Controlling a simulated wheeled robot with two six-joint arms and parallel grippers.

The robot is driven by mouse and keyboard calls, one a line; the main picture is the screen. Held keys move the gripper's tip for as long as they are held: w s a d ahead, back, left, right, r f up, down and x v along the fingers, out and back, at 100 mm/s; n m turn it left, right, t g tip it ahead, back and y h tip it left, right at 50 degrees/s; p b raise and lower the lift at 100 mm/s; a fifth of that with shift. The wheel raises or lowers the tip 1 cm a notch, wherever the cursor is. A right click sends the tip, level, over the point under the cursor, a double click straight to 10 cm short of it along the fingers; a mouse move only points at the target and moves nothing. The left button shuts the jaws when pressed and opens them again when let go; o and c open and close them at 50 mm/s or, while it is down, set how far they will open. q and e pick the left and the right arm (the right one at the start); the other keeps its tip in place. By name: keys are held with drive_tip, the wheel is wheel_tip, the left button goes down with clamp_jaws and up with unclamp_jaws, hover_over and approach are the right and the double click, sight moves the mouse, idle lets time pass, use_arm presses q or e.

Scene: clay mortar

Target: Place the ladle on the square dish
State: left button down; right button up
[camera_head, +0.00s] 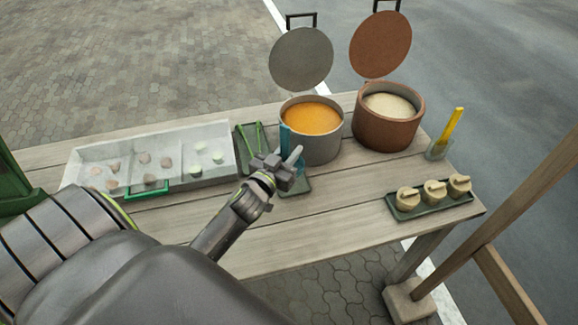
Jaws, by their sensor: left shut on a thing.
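My left gripper (287,160) is over the table in front of the grey pot. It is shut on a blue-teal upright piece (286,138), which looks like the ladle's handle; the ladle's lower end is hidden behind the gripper. A small dark square dish (299,187) lies on the table just below and behind the gripper, partly covered by it. I cannot tell whether the ladle touches the dish. A yellow utensil (453,124) leans in a small clear dish (438,151) at the right. My right gripper is not in view.
A grey pot (325,145) of orange soup and a brown pot (385,131) stand at the back with lids raised. A white compartment tray (216,132) and a dark tray with green tongs (250,138) are at left.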

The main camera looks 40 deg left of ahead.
use_arm(q)
drive_tip(key=shift+f+b, duration=1.25)
drive_tip(key=shift+f, duration=0.85)
drive_tip(key=shift+f, duration=0.2)
drive_tip(key=c, duration=1.2)
unclamp_jaws()
drive_tip(key=shift+r, duration=0.2)
drive_tip(key=s+b, duration=0.3)
drive_tip(key=s, duration=0.9)
drive_tip(key=shift+d, duration=0.45)
